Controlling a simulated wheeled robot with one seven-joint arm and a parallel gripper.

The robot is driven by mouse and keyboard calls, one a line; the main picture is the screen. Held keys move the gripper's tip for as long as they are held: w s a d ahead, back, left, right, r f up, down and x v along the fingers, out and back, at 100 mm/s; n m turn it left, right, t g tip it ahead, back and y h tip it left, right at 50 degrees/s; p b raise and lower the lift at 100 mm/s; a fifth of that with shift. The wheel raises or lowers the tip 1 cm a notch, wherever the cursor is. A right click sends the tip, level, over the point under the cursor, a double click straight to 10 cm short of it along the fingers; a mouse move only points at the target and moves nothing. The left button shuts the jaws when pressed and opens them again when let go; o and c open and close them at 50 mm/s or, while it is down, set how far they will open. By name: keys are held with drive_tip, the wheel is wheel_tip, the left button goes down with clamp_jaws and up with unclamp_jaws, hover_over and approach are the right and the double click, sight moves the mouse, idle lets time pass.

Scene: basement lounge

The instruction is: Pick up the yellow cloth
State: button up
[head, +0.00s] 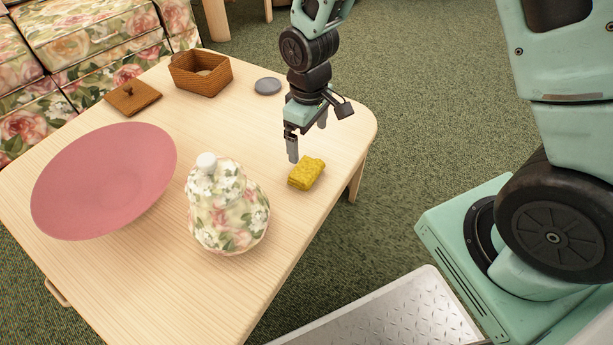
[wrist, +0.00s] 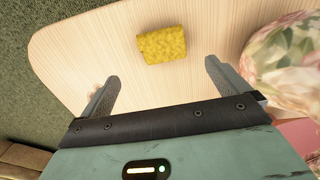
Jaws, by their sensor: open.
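The yellow cloth (head: 306,173) is a small folded block lying on the light wooden table, near its right edge. In the wrist view the cloth (wrist: 162,45) lies ahead of the fingertips, roughly between their lines. My gripper (head: 307,140) is above the table, just behind the cloth in the head view, with its fingers pointing down. In the wrist view its two fingers are spread apart with nothing between them. It does not appear to touch the cloth.
On the table (head: 165,300) are a floral vase-like jar (head: 228,215), a large pink dish (head: 105,182), a woven box (head: 201,73), its brown lid (head: 132,97) and a grey disc (head: 268,86). A floral sofa (head: 90,40) stands behind. The tabletop around the cloth is clear.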

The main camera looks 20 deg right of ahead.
sight(306, 167)
wheel_tip(306, 167, down, 6)
drive_tip(key=shift+f+b, duration=0.15)
drive_tip(key=shift+b, duration=0.9)
drive_tip(key=f+b, duration=0.3)
drive_tip(key=f, duration=0.2)
drive_tip(key=shift+a+f, duration=0.15)
drive_tip(key=shift+a, duration=0.05)
drive_tip(key=c, duration=0.9)
